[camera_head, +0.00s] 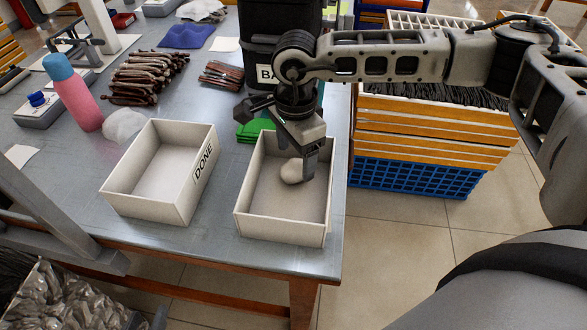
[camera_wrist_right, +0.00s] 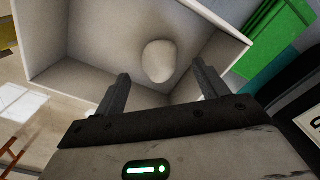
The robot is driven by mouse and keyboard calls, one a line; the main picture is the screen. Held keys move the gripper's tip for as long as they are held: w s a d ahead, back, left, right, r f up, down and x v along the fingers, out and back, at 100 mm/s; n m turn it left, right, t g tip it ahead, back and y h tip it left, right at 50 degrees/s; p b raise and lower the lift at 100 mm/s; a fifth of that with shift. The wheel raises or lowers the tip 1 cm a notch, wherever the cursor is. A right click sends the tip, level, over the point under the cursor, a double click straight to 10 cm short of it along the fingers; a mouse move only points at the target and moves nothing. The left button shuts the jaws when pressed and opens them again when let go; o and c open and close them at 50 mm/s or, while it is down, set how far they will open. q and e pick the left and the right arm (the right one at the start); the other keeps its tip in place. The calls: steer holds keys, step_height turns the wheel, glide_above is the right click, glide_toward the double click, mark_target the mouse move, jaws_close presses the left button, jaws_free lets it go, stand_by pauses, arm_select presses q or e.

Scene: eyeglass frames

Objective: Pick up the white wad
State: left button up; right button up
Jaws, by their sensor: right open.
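A rounded off-white wad (camera_head: 292,171) lies inside the right-hand open white box (camera_head: 284,231). The wad also shows in the right wrist view (camera_wrist_right: 158,61), on the box floor between and beyond my fingertips. My right gripper (camera_head: 312,168) reaches down into that box, beside the wad, and partly covers its right side in the head view. In the right wrist view its two fingers (camera_wrist_right: 161,76) are apart with nothing held between them. Whether a finger touches the wad cannot be told. My left gripper is not in view.
A white box marked DONE (camera_head: 151,198) stands left of the right-hand box. Crumpled clear-white material (camera_head: 123,125) lies near a pink bottle (camera_head: 76,97). A black bin (camera_head: 262,45) and green pads (camera_head: 252,130) stand behind. The table's right edge is close.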

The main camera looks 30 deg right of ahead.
mark_target(296, 163)
steer(key=shift+w+d+f, duration=0.1)
steer(key=shift+d+f, duration=0.1)
steer(key=shift+f, duration=1.7)
steer(key=c, duration=1)
steer(key=shift+c, duration=0.2)
steer(key=shift+r, duration=0.45)
step_height(296, 163, up, 2)
steer(key=shift+r, duration=0.2)
steer(key=s+a+r+b, duration=0.1)
steer(key=s+a+r, duration=0.7)
steer(key=a, duration=0.3)
steer(key=shift+a+r, duration=0.3)
steer(key=shift+r, duration=0.6)
